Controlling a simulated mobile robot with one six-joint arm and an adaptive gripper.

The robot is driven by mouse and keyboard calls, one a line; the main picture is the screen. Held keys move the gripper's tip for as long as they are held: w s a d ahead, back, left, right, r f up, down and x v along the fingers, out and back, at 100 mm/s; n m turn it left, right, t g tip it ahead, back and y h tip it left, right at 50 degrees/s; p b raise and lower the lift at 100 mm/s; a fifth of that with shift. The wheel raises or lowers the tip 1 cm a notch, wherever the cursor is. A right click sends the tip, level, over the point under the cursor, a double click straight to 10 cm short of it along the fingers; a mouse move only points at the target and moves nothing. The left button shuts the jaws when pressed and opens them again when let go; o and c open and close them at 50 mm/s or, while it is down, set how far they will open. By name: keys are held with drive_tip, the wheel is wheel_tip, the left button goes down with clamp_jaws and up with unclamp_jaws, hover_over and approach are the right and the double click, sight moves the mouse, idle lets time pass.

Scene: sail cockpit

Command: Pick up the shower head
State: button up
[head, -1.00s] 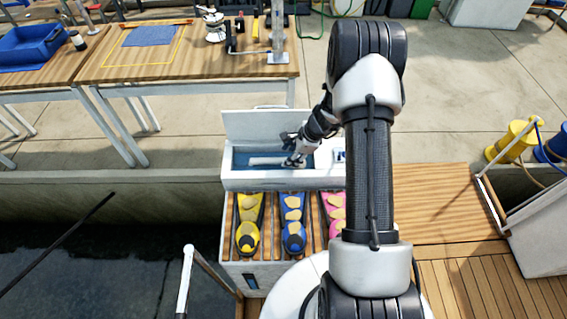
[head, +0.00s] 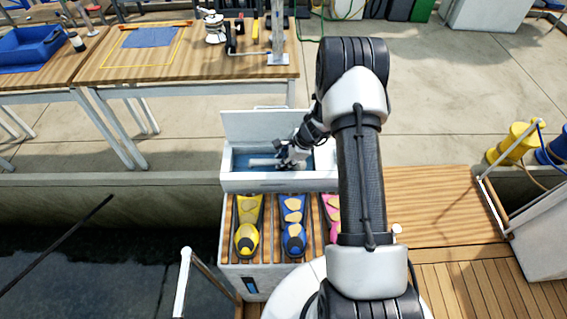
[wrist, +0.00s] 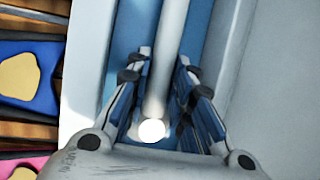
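The white shower head (head: 262,162) lies in the blue-floored well of a white open box (head: 270,186). In the wrist view its pale, rod-like body (wrist: 165,55) runs up the picture, with a bright round end near my palm. My gripper (head: 283,158) is over the well at the shower head's right part. In the wrist view my gripper (wrist: 163,62) is open, with one finger on each side of the rod. The fingers look close to it; I cannot tell whether they touch. In the head view my gripper hides part of the shower head.
The box's raised lid (head: 265,127) stands behind the well. In front are a yellow fin (head: 249,212), a blue fin (head: 293,212) and a pink fin (head: 332,207) on a slatted seat. A wooden workbench (head: 180,65) stands behind. Wooden decking (head: 440,225) is clear at the right.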

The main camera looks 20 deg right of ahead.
clamp_jaws()
drive_tip(key=shift+r, duration=0.1)
